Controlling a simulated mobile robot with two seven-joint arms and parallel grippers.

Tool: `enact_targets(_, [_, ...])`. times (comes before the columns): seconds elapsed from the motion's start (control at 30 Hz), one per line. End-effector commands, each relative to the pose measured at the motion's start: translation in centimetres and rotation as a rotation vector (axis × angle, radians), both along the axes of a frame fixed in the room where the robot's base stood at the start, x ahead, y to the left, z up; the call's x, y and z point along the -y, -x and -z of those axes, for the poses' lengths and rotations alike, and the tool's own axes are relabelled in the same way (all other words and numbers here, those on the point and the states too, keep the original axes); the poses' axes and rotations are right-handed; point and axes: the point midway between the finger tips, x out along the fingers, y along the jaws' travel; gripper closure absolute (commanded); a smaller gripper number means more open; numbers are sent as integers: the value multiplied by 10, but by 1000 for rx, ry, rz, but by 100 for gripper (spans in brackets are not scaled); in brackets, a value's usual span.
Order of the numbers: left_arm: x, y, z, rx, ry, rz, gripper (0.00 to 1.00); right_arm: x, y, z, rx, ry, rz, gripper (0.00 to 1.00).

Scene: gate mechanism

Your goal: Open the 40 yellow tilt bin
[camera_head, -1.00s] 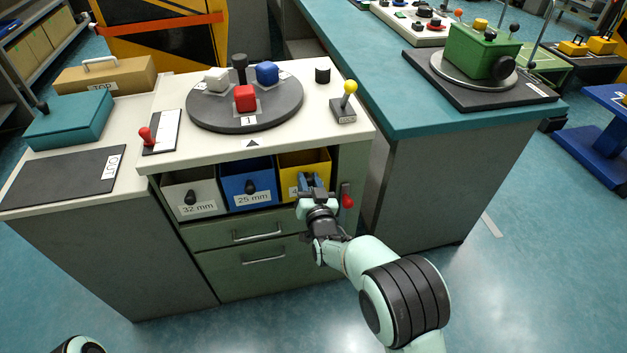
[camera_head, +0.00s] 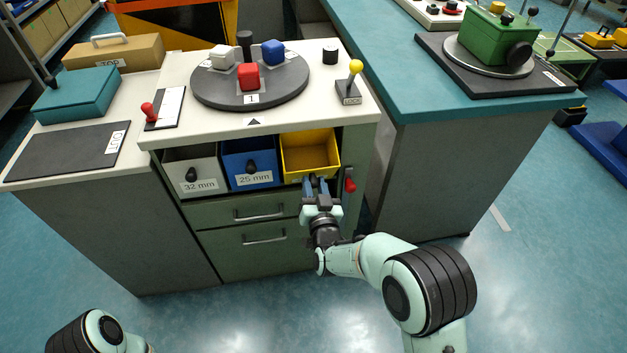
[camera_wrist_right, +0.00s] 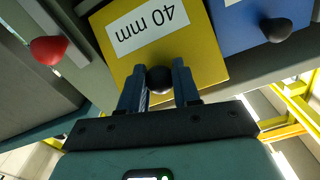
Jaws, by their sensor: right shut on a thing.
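The yellow tilt bin (camera_head: 310,155) is tipped forward in the cabinet's bin row, and its empty-looking inside shows in the head view. In the right wrist view its yellow front (camera_wrist_right: 205,62) bears a "40 mm" label and a black knob (camera_wrist_right: 159,79). My right gripper (camera_head: 315,183) is shut on that knob, with one blue finger on each side of it (camera_wrist_right: 159,88).
A red-knobbed lever (camera_head: 350,185) is close on the right of my gripper. Drawers (camera_head: 258,213) lie below. A dark turntable (camera_head: 250,95) with blocks stands on top.

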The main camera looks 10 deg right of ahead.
Motion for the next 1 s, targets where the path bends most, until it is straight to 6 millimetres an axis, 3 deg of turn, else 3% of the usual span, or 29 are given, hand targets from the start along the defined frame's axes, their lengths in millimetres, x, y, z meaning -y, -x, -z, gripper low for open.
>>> enact_targets(0.03, [0, 1, 2, -5, 0, -1, 57, 1, 3, 10, -23, 5, -1, 100])
enact_targets(0.57, [0, 3, 3, -10, 1, -1, 57, 1, 4, 12, -24, 6, 1, 100])
enact_targets(0.6, [0, 3, 3, -10, 1, -1, 57, 1, 4, 12, -24, 6, 1, 59])
enact_targets(0.67, [0, 3, 3, -10, 1, -1, 57, 1, 4, 12, -22, 5, 0, 44])
enact_targets(1.0, [0, 2, 1, -7, 0, -1, 57, 0, 6, 7, -12, 2, 0, 44])
